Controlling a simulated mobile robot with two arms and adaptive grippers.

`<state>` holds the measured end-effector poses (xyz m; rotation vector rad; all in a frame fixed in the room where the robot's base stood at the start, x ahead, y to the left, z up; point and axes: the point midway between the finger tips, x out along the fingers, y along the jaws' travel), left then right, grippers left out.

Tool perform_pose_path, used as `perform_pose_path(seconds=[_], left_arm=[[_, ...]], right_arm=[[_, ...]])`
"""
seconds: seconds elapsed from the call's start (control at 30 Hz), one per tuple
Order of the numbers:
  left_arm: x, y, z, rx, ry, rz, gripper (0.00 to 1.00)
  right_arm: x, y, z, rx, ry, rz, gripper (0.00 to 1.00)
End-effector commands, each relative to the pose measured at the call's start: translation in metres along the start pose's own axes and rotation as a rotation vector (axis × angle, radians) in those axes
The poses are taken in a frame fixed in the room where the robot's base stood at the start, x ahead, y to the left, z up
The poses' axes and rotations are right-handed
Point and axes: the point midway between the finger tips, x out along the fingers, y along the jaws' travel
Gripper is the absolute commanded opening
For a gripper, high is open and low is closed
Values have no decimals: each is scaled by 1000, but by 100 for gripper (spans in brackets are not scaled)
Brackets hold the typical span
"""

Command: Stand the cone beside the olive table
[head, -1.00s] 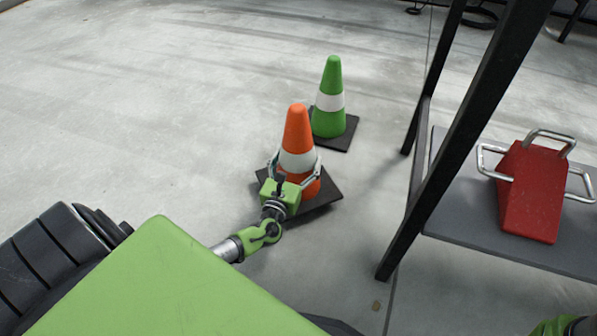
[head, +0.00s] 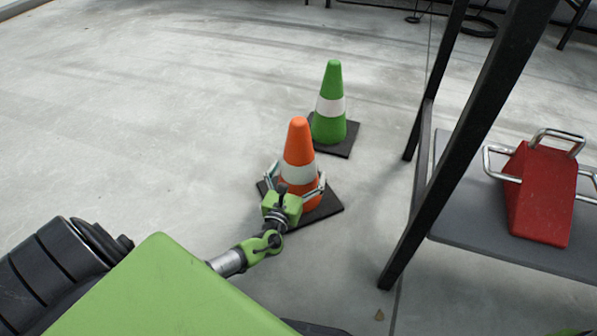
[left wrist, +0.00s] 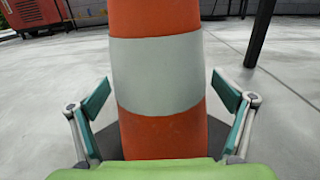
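The orange cone (head: 297,145) with a white band stands upright on a square black base (head: 330,210). My left gripper (head: 296,183) reaches it from the near side, with one finger on each side of the cone. In the left wrist view the orange cone (left wrist: 158,135) fills the middle, and the fingers of the left gripper (left wrist: 160,100) are spread, with gaps between them and the cone. A black-framed table or rack (head: 413,225) stands to the right; its top is out of view and no olive colour shows. My right gripper is not in view.
A green cone (head: 331,125) stands just behind the orange one. A red wedge (head: 541,195) with metal handles sits on the rack's grey shelf (head: 470,240). The floor (head: 150,120) to the left is clear. A red cabinet (left wrist: 28,12) shows in the left wrist view.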

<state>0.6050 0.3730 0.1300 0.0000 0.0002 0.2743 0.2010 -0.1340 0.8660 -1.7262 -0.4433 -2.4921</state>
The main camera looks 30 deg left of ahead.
Motion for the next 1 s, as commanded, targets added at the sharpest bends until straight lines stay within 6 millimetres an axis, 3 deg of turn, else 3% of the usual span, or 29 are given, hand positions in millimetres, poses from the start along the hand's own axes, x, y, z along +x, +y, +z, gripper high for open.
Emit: perform_pose_path(seconds=[0.27,0.7,1.0], left_arm=[[-6,0,2,1,2,0,94],[-92,0,4,1,3,-1,94],[-120,0,2,0,0,0,94]], right_arm=[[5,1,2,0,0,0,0],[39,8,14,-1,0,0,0],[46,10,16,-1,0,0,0]])
